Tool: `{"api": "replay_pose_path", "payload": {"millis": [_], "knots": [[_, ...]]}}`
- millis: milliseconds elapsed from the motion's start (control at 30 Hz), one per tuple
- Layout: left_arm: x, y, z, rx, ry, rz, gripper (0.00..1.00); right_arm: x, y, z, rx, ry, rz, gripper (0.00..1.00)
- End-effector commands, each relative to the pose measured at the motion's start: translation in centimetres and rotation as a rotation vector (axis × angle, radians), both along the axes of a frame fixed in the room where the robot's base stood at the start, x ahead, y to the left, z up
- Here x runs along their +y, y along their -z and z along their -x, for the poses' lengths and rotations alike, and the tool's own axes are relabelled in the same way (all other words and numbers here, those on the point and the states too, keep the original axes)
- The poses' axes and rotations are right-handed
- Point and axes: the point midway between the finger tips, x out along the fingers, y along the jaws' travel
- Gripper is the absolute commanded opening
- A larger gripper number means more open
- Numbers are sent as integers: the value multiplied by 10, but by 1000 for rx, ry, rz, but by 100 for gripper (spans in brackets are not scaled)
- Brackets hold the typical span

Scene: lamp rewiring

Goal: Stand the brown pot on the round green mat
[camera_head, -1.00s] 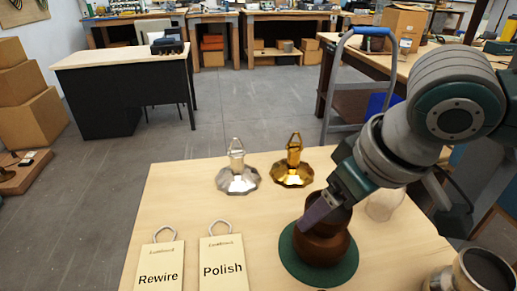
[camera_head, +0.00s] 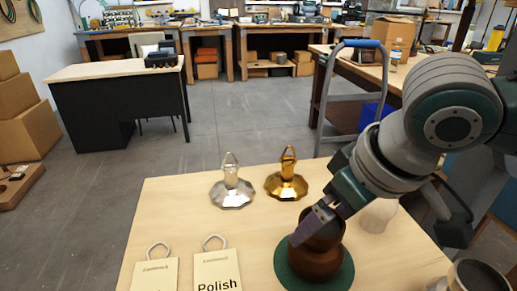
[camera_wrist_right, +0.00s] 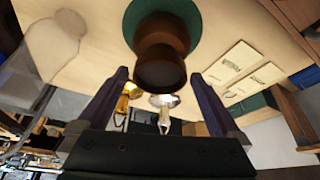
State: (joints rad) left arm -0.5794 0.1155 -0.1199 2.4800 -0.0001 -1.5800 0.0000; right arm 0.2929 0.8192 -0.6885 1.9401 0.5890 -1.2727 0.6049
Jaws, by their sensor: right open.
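The brown pot (camera_head: 318,262) stands upright on the round green mat (camera_head: 345,272) near the front of the light wooden table. The mat shows all around its lower part. My right gripper (camera_head: 308,226) is at the pot's upper part, and its finger hides some of the neck. In the right wrist view, the gripper (camera_wrist_right: 158,76) is open, with the pot's dark mouth (camera_wrist_right: 160,75) between the fingertips and a gap on each side. The mat (camera_wrist_right: 190,14) shows beyond the pot there. My left gripper is not in view.
A silver lamp base (camera_head: 232,188) and a gold one (camera_head: 287,182) stand behind the pot. Two cards (camera_head: 217,270) lie to the left. A pale translucent object (camera_head: 379,214) is to the right behind my arm, and a round container (camera_head: 478,277) is at the front right.

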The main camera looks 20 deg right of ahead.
Motion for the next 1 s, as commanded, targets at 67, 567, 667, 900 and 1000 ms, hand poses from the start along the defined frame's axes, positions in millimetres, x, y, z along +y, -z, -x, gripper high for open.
{"api": "replay_pose_path", "payload": {"millis": [67,567,667,900,1000], "knots": [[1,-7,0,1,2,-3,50,-1,-18,6,-2,-3,2,100],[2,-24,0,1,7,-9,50,-6,-98,40,0,-1,0,100],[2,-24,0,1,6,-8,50,-6,-101,41,1,-1,1,100],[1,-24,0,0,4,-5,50,-6,-100,41,1,0,0,100],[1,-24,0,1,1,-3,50,-1,-98,43,1,-13,-7,100]]}}
